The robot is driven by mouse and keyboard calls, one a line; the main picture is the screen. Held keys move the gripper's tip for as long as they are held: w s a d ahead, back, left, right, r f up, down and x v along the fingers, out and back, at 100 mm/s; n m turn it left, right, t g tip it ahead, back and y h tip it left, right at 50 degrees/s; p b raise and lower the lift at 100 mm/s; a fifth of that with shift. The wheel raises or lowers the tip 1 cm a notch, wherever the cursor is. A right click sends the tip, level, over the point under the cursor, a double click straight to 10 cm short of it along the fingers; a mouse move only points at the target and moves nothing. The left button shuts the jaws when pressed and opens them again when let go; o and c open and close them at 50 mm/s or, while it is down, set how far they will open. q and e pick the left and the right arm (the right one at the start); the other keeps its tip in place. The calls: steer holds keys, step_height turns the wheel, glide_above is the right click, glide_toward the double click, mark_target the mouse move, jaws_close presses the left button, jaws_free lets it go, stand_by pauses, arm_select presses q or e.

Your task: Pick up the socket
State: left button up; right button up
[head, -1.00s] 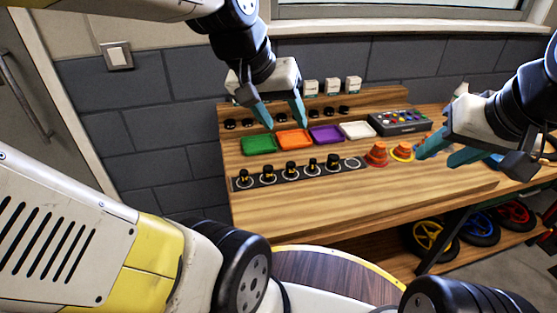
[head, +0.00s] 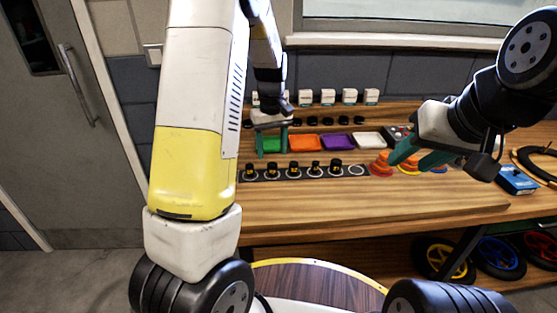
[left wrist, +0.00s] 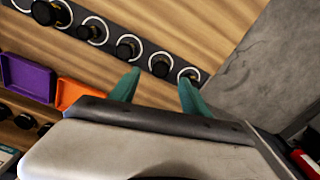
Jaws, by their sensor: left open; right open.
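Several black sockets stand upright in a row on a dark strip (head: 304,173) along the bench. The leftmost socket (head: 250,172) and the one beside it (head: 271,170) are nearest my left gripper (head: 272,152). That gripper is open and empty, pointing down just behind the strip's left end. In the left wrist view, its spread fingers (left wrist: 160,80) flank the second socket from the strip's end (left wrist: 160,66), which appears just beyond the tips. The end socket (left wrist: 189,75) is by one finger. My right gripper (head: 420,157) is open and empty near the orange cones.
Orange cones (head: 381,165) and a blue box (head: 516,181) stand to the right. The bench front (head: 360,205) is clear.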

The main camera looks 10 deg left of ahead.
mark_target(272, 164)
arm_select(q)
step_height(272, 164, down, 7)
steer(key=shift+r, duration=0.15)
jaws_close()
stand_by(0.4)
